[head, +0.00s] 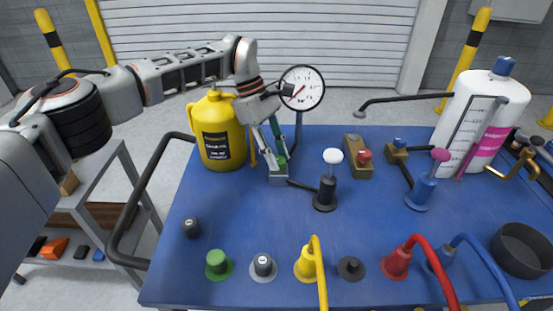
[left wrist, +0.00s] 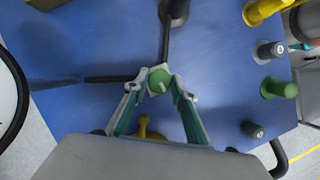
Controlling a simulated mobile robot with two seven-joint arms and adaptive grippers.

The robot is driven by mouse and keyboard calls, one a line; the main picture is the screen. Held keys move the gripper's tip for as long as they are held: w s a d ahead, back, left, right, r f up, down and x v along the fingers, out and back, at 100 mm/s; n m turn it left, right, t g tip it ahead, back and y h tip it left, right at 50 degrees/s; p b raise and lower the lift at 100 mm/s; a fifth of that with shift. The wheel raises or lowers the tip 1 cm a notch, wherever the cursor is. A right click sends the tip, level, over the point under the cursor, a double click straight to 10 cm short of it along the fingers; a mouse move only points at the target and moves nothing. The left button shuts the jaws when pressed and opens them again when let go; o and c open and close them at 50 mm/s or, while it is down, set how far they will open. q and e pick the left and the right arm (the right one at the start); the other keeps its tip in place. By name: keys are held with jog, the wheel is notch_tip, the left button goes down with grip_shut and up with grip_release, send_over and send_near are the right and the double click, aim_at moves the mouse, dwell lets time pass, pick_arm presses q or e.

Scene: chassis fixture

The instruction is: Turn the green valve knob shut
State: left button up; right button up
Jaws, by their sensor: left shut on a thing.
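The green valve knob (head: 281,160) sits on a grey block (head: 279,177) at the back middle of the blue table. In the left wrist view the knob (left wrist: 159,79) shows its round green top between the two fingertips. My left gripper (head: 279,157) reaches down from above, and it is shut on the knob, with a fingertip on either side (left wrist: 158,90). The fingers hide part of the knob's sides. My right gripper is in neither view.
A pressure gauge (head: 302,88) stands close beside my left wrist. A yellow canister (head: 221,131) is just left of it. A white-topped black post (head: 327,181) stands to the right. Another green knob (head: 218,264) is at the table's front left.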

pick_arm(q)
jog(key=shift+w+m+y+b, duration=0.1)
jog(key=shift+m+y+b, duration=0.2)
jog(key=shift+m+b, duration=0.35)
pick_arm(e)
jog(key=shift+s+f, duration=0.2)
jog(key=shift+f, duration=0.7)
pick_arm(q)
jog(key=o, duration=1.1)
jog(key=v, duration=1.2)
jog(key=shift+w, duration=0.15)
jog(key=shift+f, duration=0.15)
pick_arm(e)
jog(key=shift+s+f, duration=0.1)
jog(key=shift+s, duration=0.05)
